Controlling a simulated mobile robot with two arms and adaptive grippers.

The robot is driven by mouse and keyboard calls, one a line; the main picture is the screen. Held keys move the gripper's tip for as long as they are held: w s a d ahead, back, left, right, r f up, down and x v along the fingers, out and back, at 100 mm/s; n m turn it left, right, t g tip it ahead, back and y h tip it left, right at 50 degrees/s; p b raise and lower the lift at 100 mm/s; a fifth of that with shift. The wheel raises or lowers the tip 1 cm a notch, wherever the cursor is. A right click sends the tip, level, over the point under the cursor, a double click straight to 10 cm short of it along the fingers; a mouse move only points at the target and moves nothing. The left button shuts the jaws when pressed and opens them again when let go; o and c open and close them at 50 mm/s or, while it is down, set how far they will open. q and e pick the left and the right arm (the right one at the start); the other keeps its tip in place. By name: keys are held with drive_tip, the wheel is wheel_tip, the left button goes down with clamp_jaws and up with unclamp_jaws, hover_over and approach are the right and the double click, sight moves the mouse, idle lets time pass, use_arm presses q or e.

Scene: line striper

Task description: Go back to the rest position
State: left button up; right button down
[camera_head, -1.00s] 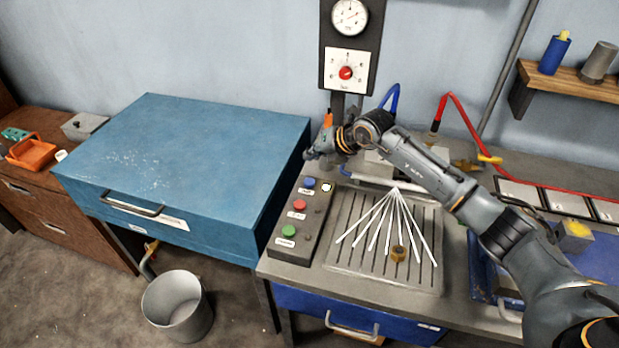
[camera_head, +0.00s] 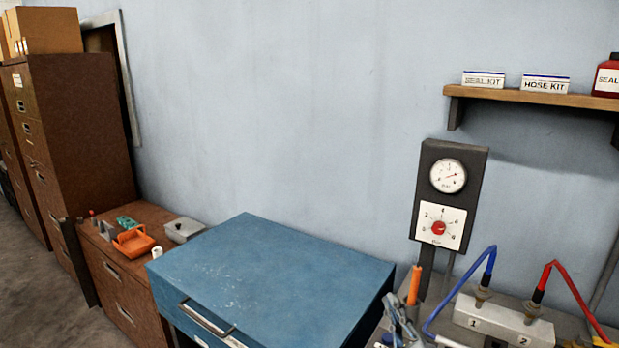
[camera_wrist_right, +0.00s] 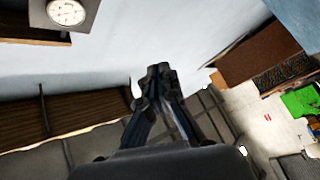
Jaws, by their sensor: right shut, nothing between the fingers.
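My left gripper is in neither view.
A numbered block (camera_head: 500,320) with blue and red hoses is at right. A shelf (camera_head: 540,97) is above.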

drive_tip(key=s+d+f+m+g+h, duration=0.3)
drive_tip(key=s+d+f+m+g, duration=0.15)
drive_tip(key=s+f, duration=0.2)
drive_tip(key=s+d+f+m+g+h, duration=0.3)
drive_tip(key=s+d+f+m+g, duration=0.15)
drive_tip(key=f, duration=0.35)
drive_tip(key=s+f+g, duration=0.1)
drive_tip(key=s+f, duration=0.1)
drive_tip(key=s, duration=0.1)
drive_tip(key=s+a+f+m+g+y, duration=0.1)
drive_tip(key=s+f, duration=0.1)
drive_tip(key=s, duration=0.1)
drive_tip(key=s+a+f+g, duration=0.1)
drive_tip(key=s+f+g, duration=0.1)
drive_tip(key=s, duration=0.2)
drive_tip(key=shift+f+m, duration=0.3)
drive_tip(key=s+a+f+g+y, duration=0.2)
drive_tip(key=s+g, duration=0.2)
drive_tip(key=s, duration=0.6)
wheel_tip(320, 180, down, 29)
drive_tip(key=s+g+b, duration=0.1)
drive_tip(key=b, duration=0.2)
drive_tip(key=s+d+f+g+b, duration=0.1)
drive_tip(key=s+d+f, duration=0.1)
drive_tip(key=s+f, duration=1.5)
drive_tip(key=shift+d+f, duration=0.25)
drive_tip(key=shift+f, duration=0.45)
